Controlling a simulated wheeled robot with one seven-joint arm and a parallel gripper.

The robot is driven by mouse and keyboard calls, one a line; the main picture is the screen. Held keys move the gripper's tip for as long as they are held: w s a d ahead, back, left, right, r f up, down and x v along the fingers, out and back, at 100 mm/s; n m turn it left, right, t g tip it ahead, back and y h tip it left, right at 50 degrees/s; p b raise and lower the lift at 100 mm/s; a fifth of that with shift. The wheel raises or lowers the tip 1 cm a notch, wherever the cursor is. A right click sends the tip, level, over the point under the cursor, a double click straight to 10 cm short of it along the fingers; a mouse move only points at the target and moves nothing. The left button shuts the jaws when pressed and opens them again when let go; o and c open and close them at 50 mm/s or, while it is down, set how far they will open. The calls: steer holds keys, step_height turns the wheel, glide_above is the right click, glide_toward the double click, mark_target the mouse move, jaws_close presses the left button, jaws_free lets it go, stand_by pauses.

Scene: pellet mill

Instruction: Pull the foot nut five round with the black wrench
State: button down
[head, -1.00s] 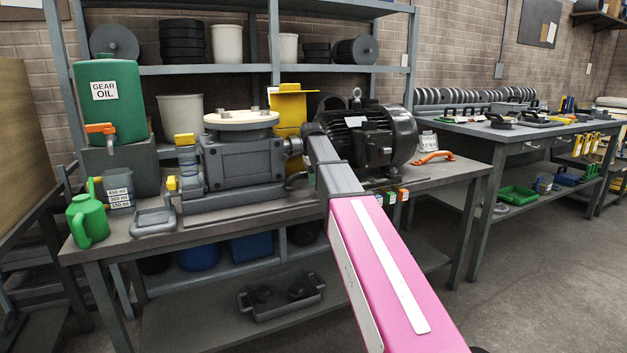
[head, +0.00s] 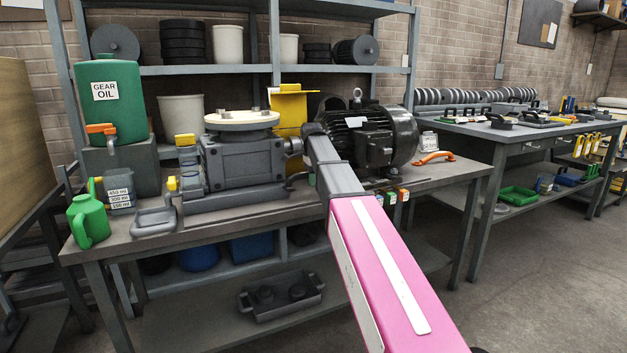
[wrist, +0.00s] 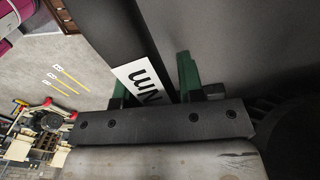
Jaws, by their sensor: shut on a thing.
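In the wrist view my gripper (wrist: 155,84) has green fingers shut on a black bar with a white label reading "Nm" (wrist: 142,78), which I take for the handle of the black wrench (wrist: 112,30). The wrench's head and any nut it sits on are out of sight there. In the head view my pink and grey arm reaches over the bench to the near side of the black motor (head: 382,140), and it hides my gripper and most of the motor's left foot area. I cannot pick out foot nut five in either view.
The grey gearbox (head: 240,160) with a round pale top stands left of the motor. An orange handle (head: 434,157) lies at the bench's right end. A green jug (head: 88,218) and a grey tray (head: 154,220) stand at the left. The floor right of the bench is clear.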

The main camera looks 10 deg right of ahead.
steer(key=shift+w+a+f+n+t, duration=0.2)
steer(key=shift+w+a+n+t, duration=0.2)
steer(key=shift+w, duration=0.3)
stand_by(0.7)
steer(key=shift+s+d+n, duration=0.25)
steer(key=shift+s, duration=0.3)
steer(key=shift+s+d+n, duration=0.2)
steer(key=shift+s+n, duration=0.05)
steer(key=shift+s, duration=0.3)
stand_by(1.4)
steer(key=shift+r, duration=1.55)
stand_by(2.0)
steer(key=shift+r, duration=0.2)
stand_by(0.4)
